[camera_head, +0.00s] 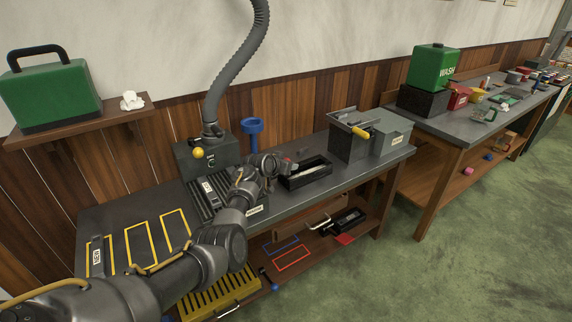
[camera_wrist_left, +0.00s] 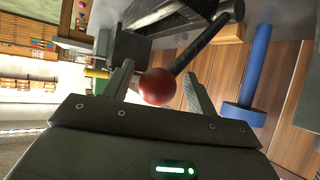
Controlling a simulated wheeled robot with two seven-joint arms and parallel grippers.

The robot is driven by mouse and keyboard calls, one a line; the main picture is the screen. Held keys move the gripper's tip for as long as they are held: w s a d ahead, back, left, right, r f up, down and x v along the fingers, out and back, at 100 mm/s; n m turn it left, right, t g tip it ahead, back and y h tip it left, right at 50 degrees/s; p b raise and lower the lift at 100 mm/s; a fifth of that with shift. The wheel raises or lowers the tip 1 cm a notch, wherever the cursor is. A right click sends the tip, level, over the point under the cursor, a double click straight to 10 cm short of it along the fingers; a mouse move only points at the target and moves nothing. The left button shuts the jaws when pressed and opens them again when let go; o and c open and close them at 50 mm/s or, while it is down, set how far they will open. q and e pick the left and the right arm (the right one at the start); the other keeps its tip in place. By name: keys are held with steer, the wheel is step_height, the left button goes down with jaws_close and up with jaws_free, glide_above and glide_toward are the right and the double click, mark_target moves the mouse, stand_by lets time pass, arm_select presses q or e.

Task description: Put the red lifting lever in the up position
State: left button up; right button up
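The red lifting lever shows in the left wrist view as a red ball knob (camera_wrist_left: 157,87) on a black rod that runs up and to the right. My left gripper (camera_wrist_left: 160,82) is open, with one finger on each side of the knob. A gap shows on both sides, so the fingers do not look closed on it. In the head view, my left gripper (camera_head: 284,164) is over the front bench, beside a black open tray. The lever is mostly hidden behind it there, with only a small reddish spot visible. My right gripper is not in view.
A black tray (camera_head: 306,170) and a metal box with a yellow handle (camera_head: 360,132) are to the right. Green floor is clear in front.

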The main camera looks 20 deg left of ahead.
arm_select(q)
steer(key=shift+r, duration=0.15)
steer(key=v, duration=1)
steer(key=shift+s, duration=0.4)
steer(key=shift+a+r, duration=0.1)
steer(key=shift+r, duration=0.05)
